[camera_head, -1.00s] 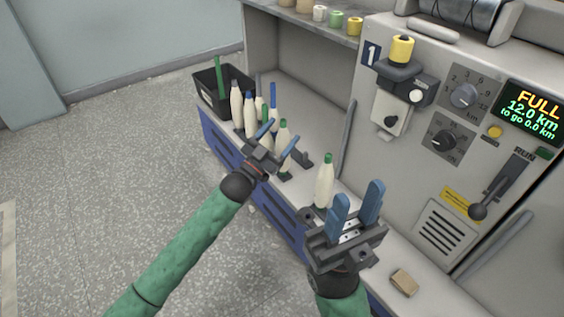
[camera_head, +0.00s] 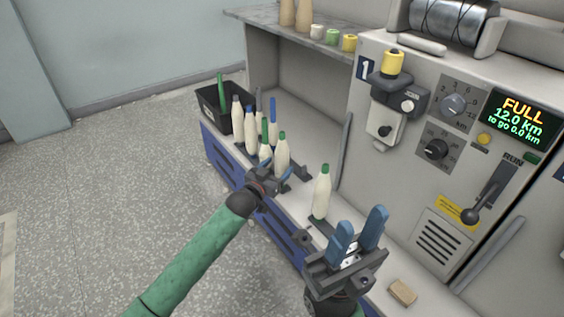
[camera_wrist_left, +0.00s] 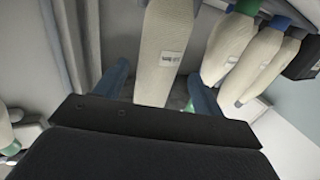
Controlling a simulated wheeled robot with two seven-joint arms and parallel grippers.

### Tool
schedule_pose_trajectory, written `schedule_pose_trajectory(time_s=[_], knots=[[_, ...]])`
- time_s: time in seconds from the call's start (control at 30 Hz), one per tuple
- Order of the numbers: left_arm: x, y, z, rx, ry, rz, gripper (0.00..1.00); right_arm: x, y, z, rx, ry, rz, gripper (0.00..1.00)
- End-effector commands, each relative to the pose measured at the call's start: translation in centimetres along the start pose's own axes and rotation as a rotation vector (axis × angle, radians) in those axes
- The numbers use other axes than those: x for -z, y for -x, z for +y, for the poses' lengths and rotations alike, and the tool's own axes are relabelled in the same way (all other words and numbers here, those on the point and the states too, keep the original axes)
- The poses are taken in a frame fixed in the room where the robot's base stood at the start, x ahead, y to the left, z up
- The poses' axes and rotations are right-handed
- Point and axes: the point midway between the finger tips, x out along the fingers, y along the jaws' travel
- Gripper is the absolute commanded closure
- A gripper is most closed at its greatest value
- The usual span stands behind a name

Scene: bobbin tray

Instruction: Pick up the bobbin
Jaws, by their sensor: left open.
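Several cream bobbins stand in a row on the machine's ledge in the head view. The nearest of that row, a green-tipped bobbin (camera_head: 282,152), is just beyond my left gripper (camera_head: 276,168). In the left wrist view a cream bobbin (camera_wrist_left: 163,55) with a small label stands between the two blue fingers of my left gripper (camera_wrist_left: 160,88). The fingers are apart, one on each side of it in the picture; no contact is visible. Another green-tipped bobbin (camera_head: 321,193) stands alone to the right. My right gripper (camera_head: 358,236) is open and empty in front of the ledge.
A black bin (camera_head: 212,113) stands at the ledge's far end. More bobbins (camera_wrist_left: 265,65) stand close to the right in the wrist view. A tan block (camera_head: 402,292) lies on the near ledge. The machine panel (camera_head: 395,180) rises behind; open floor lies left.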

Motion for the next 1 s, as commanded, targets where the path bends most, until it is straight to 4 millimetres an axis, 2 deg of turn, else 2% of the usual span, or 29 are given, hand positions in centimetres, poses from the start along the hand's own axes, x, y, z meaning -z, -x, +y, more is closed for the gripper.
schedule_pose_trajectory(time_s=[0.3, 0.6, 0.87, 1.0], knots=[[-0.1, -4.0, 0.4, 0.0, 0.0, 0.002, 0.31, -0.2, 1.7, -0.2, 0.016, 0.0, -0.014, 0.64], [0.1, -4.5, 0.4, -0.001, 0.0, 0.001, 0.31, -0.3, 1.8, -0.3, 0.021, 0.002, -0.021, 0.64], [0.1, -4.5, 0.4, 0.0, 0.0, 0.001, 0.82, -0.2, 1.7, -0.3, 0.019, 0.002, -0.019, 0.64], [0.1, -4.5, 0.4, 0.0, 0.0, 0.002, 0.82, -0.2, 1.7, -0.3, 0.018, 0.002, -0.018, 0.64]])
